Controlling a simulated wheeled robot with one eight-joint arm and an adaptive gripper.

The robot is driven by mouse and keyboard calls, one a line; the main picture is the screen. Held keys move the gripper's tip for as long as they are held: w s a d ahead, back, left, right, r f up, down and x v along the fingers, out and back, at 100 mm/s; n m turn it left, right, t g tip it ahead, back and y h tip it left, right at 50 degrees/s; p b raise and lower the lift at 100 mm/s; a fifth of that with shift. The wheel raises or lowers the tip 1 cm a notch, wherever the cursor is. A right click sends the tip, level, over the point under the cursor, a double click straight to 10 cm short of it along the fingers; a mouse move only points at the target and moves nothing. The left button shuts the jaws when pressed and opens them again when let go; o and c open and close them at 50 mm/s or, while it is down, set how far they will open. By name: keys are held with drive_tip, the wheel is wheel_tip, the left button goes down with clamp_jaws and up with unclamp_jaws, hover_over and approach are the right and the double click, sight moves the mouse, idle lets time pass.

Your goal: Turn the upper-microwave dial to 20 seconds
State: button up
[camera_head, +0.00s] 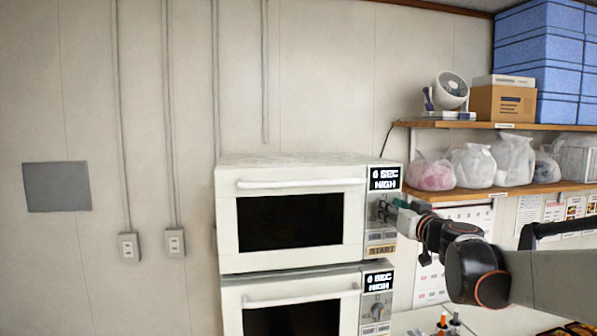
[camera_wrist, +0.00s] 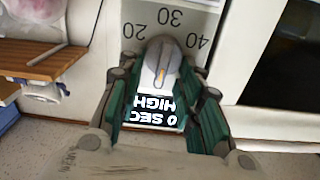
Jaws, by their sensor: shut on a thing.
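The upper microwave (camera_head: 228,215) is white and stands on a second one, with its door shut. Its display (camera_head: 385,178) reads 0 SEC HIGH. In the head view my gripper (camera_head: 388,209) is at its control panel and covers the dial. In the wrist view the grey dial (camera_wrist: 159,70) sits between the green fingers of my gripper (camera_wrist: 160,62), which is shut on it. A small orange mark shows on the dial. The numbers 20, 30 and 40 on the panel (camera_wrist: 165,20) appear upside down, as does the display (camera_wrist: 155,110).
The lower microwave (camera_head: 232,300) has its own dial (camera_head: 377,310) just below and also reads 0 SEC HIGH. A wooden shelf (camera_head: 500,197) with plastic bags is to the right, beyond my arm. Orange-topped items (camera_head: 443,322) stand on the counter at bottom right.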

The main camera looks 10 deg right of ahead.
drive_tip(key=f+m+b, duration=0.1)
drive_tip(key=m, duration=0.6)
drive_tip(key=d+m+b, duration=0.1)
drive_tip(key=m+b, duration=0.1)
drive_tip(key=m, duration=0.6)
drive_tip(key=f+m+b, duration=0.1)
drive_tip(key=m+b, duration=0.1)
drive_tip(key=m, duration=0.5)
drive_tip(key=shift+d+f+m, duration=0.25)
drive_tip(key=shift+f+m, duration=0.1)
drive_tip(key=shift+m, duration=0.05)
idle(0.3)
drive_tip(key=o, duration=1)
